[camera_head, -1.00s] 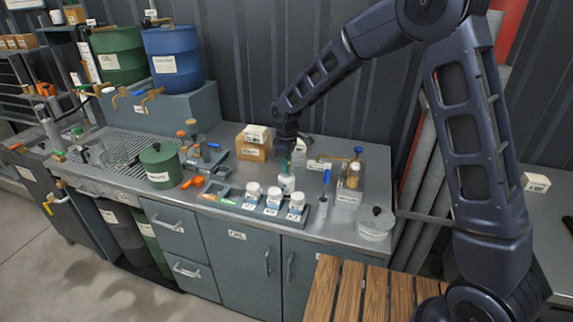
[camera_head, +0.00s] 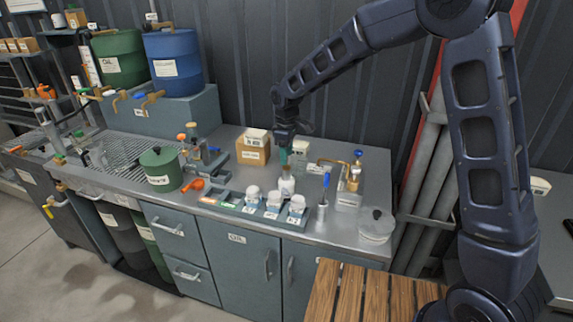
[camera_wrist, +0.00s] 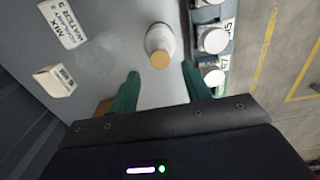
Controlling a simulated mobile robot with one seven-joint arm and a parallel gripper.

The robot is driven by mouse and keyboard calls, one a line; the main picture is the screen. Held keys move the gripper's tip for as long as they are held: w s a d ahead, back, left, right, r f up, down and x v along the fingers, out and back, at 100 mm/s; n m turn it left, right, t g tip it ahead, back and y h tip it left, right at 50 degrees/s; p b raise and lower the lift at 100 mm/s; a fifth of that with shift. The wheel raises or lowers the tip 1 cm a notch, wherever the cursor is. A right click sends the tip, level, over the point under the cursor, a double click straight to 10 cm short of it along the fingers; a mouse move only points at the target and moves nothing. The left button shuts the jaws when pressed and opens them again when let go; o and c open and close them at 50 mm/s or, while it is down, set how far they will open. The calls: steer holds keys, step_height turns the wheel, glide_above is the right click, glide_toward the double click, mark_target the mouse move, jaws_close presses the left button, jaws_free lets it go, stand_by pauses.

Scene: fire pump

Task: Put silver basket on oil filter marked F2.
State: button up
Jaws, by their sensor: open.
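My gripper (camera_head: 283,156) hangs over the back middle of the metal counter, pointing down. In the wrist view its two green fingers are apart, with nothing between them (camera_wrist: 160,72). A white bottle with a tan cap (camera_wrist: 160,44) stands just beyond the fingertips, roughly centred between them; in the head view this white bottle (camera_head: 286,187) is below my gripper. I cannot pick out a silver basket or a filter marked F2.
A cardboard box (camera_head: 252,152) is left of my gripper. A green pot (camera_head: 160,168) and a blue barrel (camera_head: 174,60) are farther left. A blue-handled tool (camera_head: 324,190), a brass-fitted device (camera_head: 351,180) and a clear round container (camera_head: 376,226) are to the right. A wooden bench (camera_head: 345,292) is in front.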

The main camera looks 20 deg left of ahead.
mark_target(288, 167)
step_height(288, 167, up, 6)
stand_by(0.4)
steer(key=w+d+r+m+t, duration=0.1)
steer(key=d+r+m, duration=0.25)
steer(key=d, duration=0.75)
steer(key=d+r+m, duration=0.2)
steer(key=d+r, duration=0.3)
steer(key=d, duration=0.5)
steer(key=w+d+r+m+t, duration=0.1)
steer(key=d+r+m, duration=0.25)
steer(key=d, duration=0.75)
steer(key=s+d+m+t, duration=0.1)
steer(key=s+d+m, duration=0.3)
steer(key=s+d, duration=0.4)
steer(key=s+d+f+m+t, duration=0.1)
steer(key=s+d+m, duration=0.4)
steer(key=d, duration=0.9)
steer(key=s, duration=0.3)
steer(key=shift+s+f+t, duration=0.15)
steer(key=shift+s+t, duration=0.15)
